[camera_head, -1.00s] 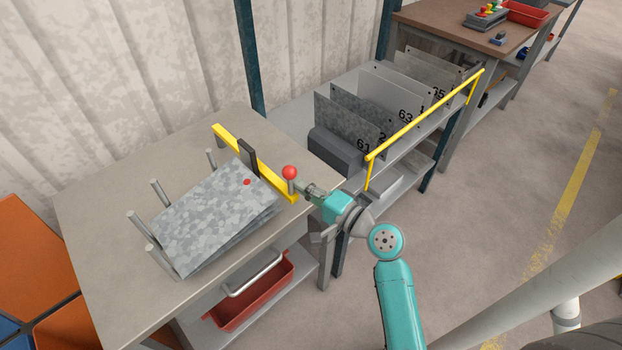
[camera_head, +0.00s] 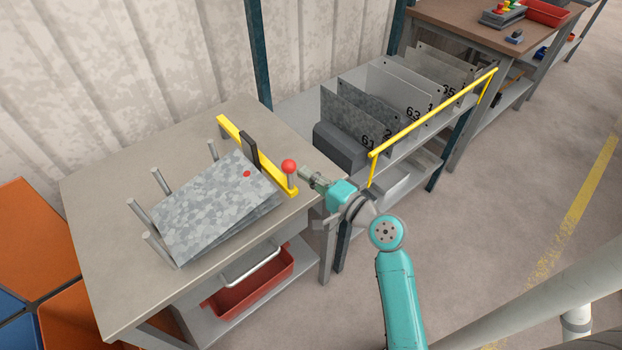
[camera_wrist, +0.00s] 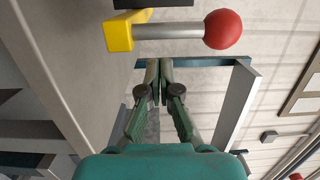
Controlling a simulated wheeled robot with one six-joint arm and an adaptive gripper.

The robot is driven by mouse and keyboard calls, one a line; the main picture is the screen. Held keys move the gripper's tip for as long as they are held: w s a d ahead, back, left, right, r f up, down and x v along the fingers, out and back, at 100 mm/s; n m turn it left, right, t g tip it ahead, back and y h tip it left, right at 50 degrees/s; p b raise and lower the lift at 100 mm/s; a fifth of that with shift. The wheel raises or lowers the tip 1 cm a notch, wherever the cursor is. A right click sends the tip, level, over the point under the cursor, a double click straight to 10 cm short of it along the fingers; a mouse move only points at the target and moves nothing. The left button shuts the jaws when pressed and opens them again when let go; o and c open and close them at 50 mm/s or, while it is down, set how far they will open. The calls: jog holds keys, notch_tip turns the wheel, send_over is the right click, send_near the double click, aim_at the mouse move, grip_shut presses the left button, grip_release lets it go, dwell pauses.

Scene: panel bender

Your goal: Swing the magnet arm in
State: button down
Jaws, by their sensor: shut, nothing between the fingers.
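The magnet arm is a yellow bar (camera_head: 235,139) lying across the back right of the grey table, beside a stack of mottled grey sheets (camera_head: 205,208). A dark upright block (camera_head: 249,150) sits on the bar. A grey post with a red ball knob (camera_head: 289,166) stands at its right end. In the wrist view the red knob (camera_wrist: 223,29), its post and the yellow bar end (camera_wrist: 119,31) show at the top. My gripper (camera_head: 302,172) is just right of the knob. In the wrist view my gripper (camera_wrist: 159,64) is shut and empty, apart from the post.
Several metal posts (camera_head: 140,210) stand around the stack. A red tray (camera_head: 250,287) sits on the shelf below the table. To the right, a rack with a yellow rail (camera_head: 430,113) holds numbered sheets. Open floor lies right of my arm.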

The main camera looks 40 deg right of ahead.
jog(key=s, duration=0.9)
jog(key=shift+s+d, duration=0.3)
jog(key=shift+s, duration=0.1)
jog(key=s+a+f+n+g+h, duration=0.45)
jog(key=s+a+f, duration=0.25)
jog(key=s+f, duration=0.45)
jog(key=s+a+r+n, duration=0.2)
jog(key=s+n, duration=0.3)
jog(key=s, duration=0.3)
jog(key=s+a+r+n+t+y, duration=0.1)
jog(key=s+a+r+n, duration=0.2)
jog(key=s+n, duration=0.3)
jog(key=shift+v, duration=1)
